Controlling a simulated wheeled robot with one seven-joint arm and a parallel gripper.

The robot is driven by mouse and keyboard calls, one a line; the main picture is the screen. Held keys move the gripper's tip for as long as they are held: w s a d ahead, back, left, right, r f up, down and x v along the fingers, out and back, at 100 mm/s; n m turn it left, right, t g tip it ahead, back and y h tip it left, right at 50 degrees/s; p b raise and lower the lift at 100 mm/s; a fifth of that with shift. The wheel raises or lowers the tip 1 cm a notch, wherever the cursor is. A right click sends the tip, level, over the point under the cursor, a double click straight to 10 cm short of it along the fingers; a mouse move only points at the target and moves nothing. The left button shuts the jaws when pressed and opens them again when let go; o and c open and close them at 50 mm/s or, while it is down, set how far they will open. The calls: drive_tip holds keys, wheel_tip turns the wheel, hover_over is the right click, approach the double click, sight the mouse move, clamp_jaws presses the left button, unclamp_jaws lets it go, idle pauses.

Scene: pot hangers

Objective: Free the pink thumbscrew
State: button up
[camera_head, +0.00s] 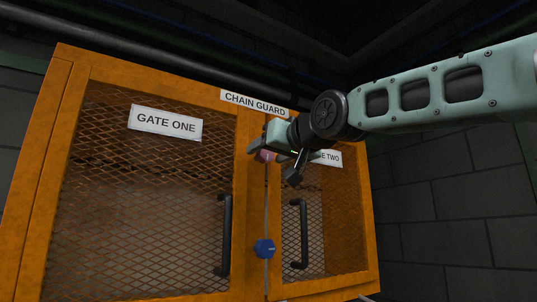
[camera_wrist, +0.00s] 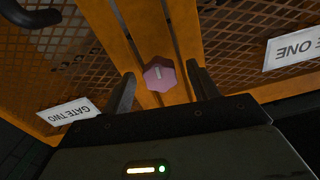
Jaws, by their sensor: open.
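The pink thumbscrew (camera_wrist: 160,74) is a faceted knob with a pale mark on its face. It sits on the orange centre post between the two mesh gates. In the wrist view my gripper (camera_wrist: 161,88) is open, with one finger on each side of the knob. The fingers look apart from it; how deep they reach around it I cannot tell. A blue thumbscrew (camera_head: 264,249) sits lower on the same post.
Gate one (camera_head: 150,190) is the mesh door at left with a black handle (camera_head: 226,235). Gate two (camera_head: 335,222), at right, also has a black handle (camera_head: 300,235). A "CHAIN GUARD" sign (camera_head: 255,104) is above. Both gates look shut. A brick wall (camera_head: 450,190) stands at right.

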sight(268, 154)
drive_tip(key=b+v, duration=0.2)
drive_tip(key=v, duration=0.1)
drive_tip(key=shift+s+f, duration=0.1)
drive_tip(key=shift+f, duration=0.05)
drive_tip(key=shift+b+v, duration=0.45)
drive_tip(key=shift+v, duration=0.4)
drive_tip(key=shift+d, duration=0.1)
